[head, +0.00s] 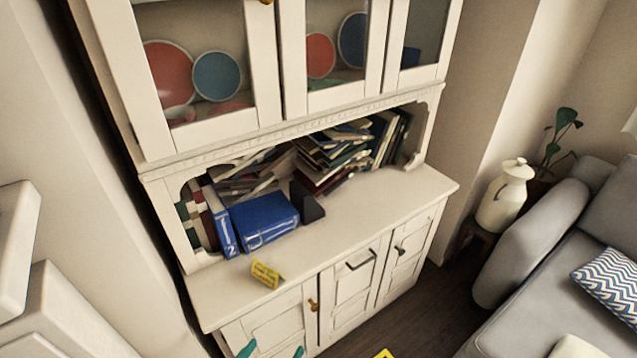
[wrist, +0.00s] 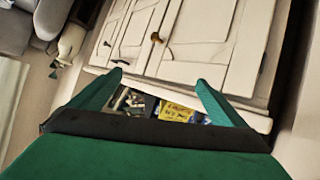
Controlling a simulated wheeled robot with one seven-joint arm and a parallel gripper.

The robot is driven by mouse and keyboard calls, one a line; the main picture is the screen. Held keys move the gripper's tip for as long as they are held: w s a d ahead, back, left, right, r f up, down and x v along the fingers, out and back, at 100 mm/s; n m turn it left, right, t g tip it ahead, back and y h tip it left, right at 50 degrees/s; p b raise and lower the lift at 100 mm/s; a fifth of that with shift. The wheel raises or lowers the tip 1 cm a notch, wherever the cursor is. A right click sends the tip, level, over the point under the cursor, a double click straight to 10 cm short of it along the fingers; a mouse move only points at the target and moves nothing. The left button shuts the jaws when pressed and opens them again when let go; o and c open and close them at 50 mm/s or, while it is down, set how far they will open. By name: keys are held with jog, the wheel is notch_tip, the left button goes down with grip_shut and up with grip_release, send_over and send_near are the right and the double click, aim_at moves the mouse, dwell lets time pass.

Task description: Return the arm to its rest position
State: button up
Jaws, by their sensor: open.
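My gripper (head: 272,352) shows at the bottom edge of the head view as two green fingertips, set apart, in front of the white cabinet's lower doors. In the wrist view my gripper (wrist: 159,82) has its two green fingers spread wide, with nothing held between them. Beyond them are the cabinet doors (wrist: 190,45) and a yellow box (wrist: 176,112) with dark print. The rest of my arm is mostly out of the head view.
The white cabinet's counter (head: 350,221) holds the yellow box (head: 266,274), a blue box (head: 263,219) and heaped books (head: 330,158). Plates stand behind glass above. A grey sofa (head: 530,230) and a cream jug (head: 505,195) are at right. Dark floor (head: 425,310) lies between.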

jog(key=s+d+f+n+y, duration=0.4)
jog(key=s+d, duration=0.3)
jog(key=s, duration=0.5)
jog(key=s+d+r+m+t, duration=0.3)
jog(key=s+d+r, duration=0.1)
jog(key=s+r, duration=0.8)
jog(key=shift+s+d+r+t, duration=0.3)
jog(key=shift+s+d, duration=0.05)
jog(key=shift+s, duration=0.2)
